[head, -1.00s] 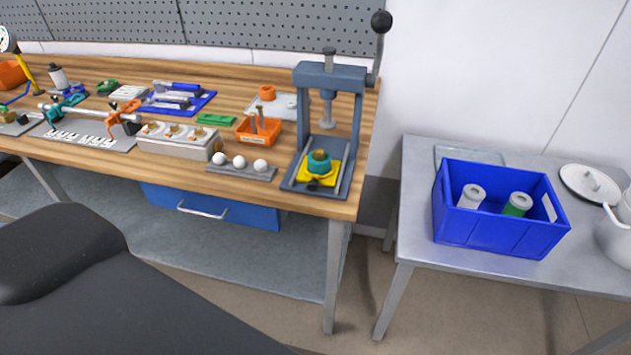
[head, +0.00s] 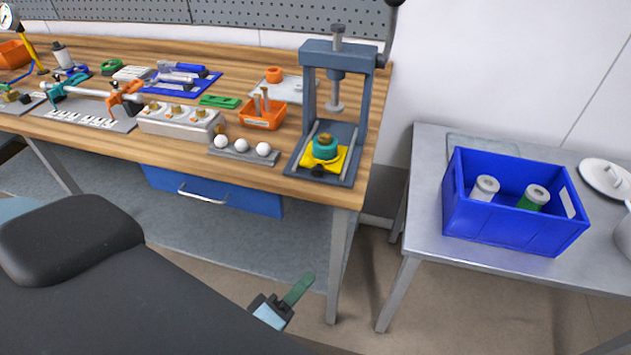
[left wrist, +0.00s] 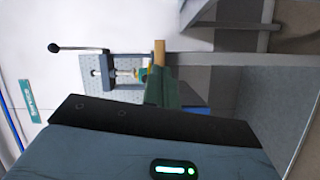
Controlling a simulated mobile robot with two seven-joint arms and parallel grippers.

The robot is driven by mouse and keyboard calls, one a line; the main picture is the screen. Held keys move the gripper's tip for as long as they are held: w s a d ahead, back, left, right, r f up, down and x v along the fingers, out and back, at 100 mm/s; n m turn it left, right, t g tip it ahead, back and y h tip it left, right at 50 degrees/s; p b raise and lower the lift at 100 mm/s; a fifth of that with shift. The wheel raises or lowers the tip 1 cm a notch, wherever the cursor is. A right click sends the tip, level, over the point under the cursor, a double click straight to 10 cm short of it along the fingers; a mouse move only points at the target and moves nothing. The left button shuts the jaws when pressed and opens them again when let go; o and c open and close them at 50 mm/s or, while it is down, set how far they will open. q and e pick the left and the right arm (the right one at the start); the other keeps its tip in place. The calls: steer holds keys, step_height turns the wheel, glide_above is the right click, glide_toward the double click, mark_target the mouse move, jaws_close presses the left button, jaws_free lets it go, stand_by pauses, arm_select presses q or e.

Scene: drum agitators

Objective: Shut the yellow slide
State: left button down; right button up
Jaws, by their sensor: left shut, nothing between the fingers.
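The yellow slide (head: 334,165) is a flat plate low on the base of the grey-blue press (head: 338,60), at the right end of the wooden bench. A teal part (head: 325,148) with a brown top rests on it, and a small black knob is at its front. Some yellow shows around the teal part. My left gripper (head: 303,283) has green fingers, shut and empty, below and in front of the bench edge, apart from the slide. In the left wrist view the green fingers (left wrist: 160,88) point toward the press, which appears sideways. My right gripper is not in view.
A strip with white balls (head: 243,152) and an orange bin (head: 262,117) stand left of the press. A blue drawer (head: 215,190) is under the bench. A blue crate (head: 515,218) with two cylinders stands on the side table. The floor gap between the tables is clear.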

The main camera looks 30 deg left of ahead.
arm_select(q)
step_height(320, 180, up, 4)
steer(key=w+a+n+t+y, duration=0.2)
steer(key=w+n+y, duration=0.1)
steer(key=n, duration=0.4)
steer(key=n+g+y+b, duration=0.3)
steer(key=n+y, duration=0.1)
steer(key=n, duration=1.4)
glide_toward(316, 173)
steer(key=p+x, duration=0.1)
steer(key=x, duration=0.5)
steer(key=shift+w+a+p, duration=0.1)
steer(key=shift+w+p, duration=0.3)
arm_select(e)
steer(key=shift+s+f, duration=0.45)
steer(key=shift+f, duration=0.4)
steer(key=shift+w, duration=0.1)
